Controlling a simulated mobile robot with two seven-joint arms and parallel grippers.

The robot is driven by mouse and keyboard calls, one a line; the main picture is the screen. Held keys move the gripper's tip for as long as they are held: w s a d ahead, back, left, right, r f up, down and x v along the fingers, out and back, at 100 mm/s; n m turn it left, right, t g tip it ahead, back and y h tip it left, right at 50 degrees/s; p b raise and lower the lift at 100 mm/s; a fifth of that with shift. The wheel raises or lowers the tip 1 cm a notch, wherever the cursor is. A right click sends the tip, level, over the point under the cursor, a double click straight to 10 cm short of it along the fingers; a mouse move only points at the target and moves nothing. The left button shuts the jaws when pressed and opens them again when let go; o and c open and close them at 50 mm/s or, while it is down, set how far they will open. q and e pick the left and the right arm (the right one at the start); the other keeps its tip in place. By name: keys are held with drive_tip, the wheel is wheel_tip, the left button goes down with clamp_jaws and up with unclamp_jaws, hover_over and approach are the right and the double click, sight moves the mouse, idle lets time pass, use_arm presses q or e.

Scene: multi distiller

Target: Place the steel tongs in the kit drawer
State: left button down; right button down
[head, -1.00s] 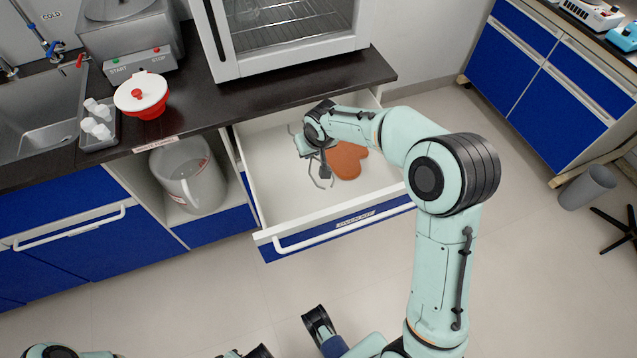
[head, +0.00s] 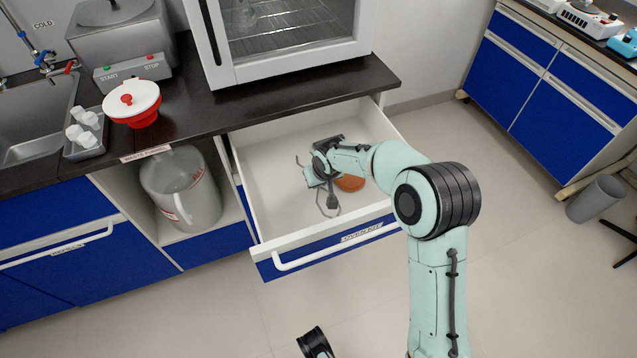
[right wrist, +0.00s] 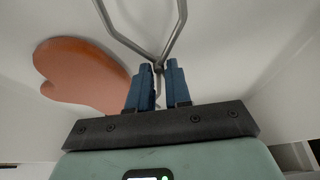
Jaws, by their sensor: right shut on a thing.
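The kit drawer (head: 270,195) is pulled open under the counter, with a blue front and white inside. My right gripper (right wrist: 160,78) is down inside it, shut on the steel tongs (right wrist: 177,35). In the right wrist view, the tongs' joined end is between the blue fingers and their two arms spread away from me. In the head view, parts of the tongs (head: 329,210) show around the gripper, over the drawer floor; I cannot tell whether they touch it. My left gripper is not in view.
An orange mitt (right wrist: 75,72) lies in the drawer beside the tongs, partly hidden by my arm in the head view (head: 352,183). The drawer walls surround the gripper. A glass-fronted oven (head: 290,35) stands on the counter above. The drawer's left part is clear.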

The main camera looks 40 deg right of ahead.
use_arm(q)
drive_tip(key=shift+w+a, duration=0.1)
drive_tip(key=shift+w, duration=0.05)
use_arm(e)
drive_tip(key=shift+f, duration=0.3)
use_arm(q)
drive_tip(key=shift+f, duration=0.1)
use_arm(e)
drive_tip(key=shift+f, duration=0.2)
drive_tip(key=c, duration=1.1)
unclamp_jaws()
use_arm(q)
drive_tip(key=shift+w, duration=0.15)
use_arm(e)
drive_tip(key=shift+o, duration=0.2)
drive_tip(key=shift+r, duration=0.3)
use_arm(q)
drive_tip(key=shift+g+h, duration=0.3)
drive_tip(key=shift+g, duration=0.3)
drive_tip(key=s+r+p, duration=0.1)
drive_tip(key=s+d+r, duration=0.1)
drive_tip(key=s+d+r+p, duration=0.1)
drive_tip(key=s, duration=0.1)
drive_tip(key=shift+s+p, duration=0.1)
drive_tip(key=shift+p, duration=0.2)
use_arm(e)
drive_tip(key=v, duration=1.1)
drive_tip(key=shift+s+r, duration=0.3)
drive_tip(key=shift+r, duration=0.05)
